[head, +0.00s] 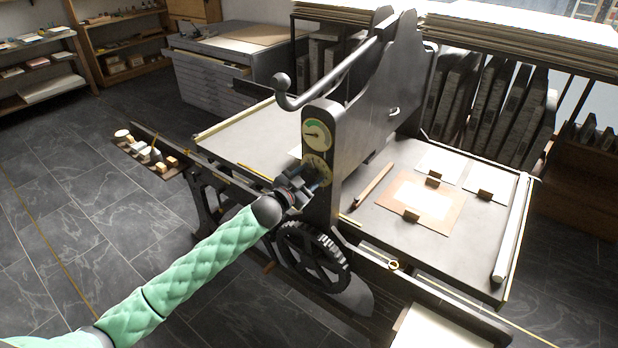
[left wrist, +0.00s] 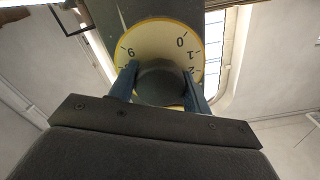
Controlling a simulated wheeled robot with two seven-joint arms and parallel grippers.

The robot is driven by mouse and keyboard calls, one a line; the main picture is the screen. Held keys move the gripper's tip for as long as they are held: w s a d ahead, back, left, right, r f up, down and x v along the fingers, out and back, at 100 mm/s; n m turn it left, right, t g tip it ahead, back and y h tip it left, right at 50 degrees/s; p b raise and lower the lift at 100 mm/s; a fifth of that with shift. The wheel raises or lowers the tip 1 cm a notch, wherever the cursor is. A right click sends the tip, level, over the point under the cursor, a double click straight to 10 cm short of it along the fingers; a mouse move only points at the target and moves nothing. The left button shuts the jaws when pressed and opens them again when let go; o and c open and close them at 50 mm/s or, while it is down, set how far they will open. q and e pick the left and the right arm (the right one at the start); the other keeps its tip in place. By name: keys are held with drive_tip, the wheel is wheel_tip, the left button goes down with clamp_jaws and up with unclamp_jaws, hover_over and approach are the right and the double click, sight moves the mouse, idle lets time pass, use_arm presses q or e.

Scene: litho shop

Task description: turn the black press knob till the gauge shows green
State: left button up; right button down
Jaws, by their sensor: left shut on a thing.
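The black press knob (left wrist: 162,84) sits in front of a cream numbered dial (left wrist: 160,40) in the left wrist view. My left gripper (left wrist: 168,82) has a finger on each side of the knob and is shut on it. In the head view my left gripper (head: 308,186) reaches the press upright below the gauge, and it hides the knob there. The dial shows partly in the head view (head: 316,165). The gauge (head: 317,134) is a round cream face with a green part along its upper edge; its needle is too small to read surely. My right gripper is not in view.
A dark curved lever with a ball end (head: 282,82) juts out above the gauge. A toothed wheel (head: 314,258) is below my left gripper. The press bed (head: 385,215) carries a framed sheet and small blocks. A shelf of small items (head: 150,152) is at the left.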

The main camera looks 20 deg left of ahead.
use_arm(q)
drive_tip(key=shift+f+m, duration=0.1)
drive_tip(key=shift+m, duration=0.2)
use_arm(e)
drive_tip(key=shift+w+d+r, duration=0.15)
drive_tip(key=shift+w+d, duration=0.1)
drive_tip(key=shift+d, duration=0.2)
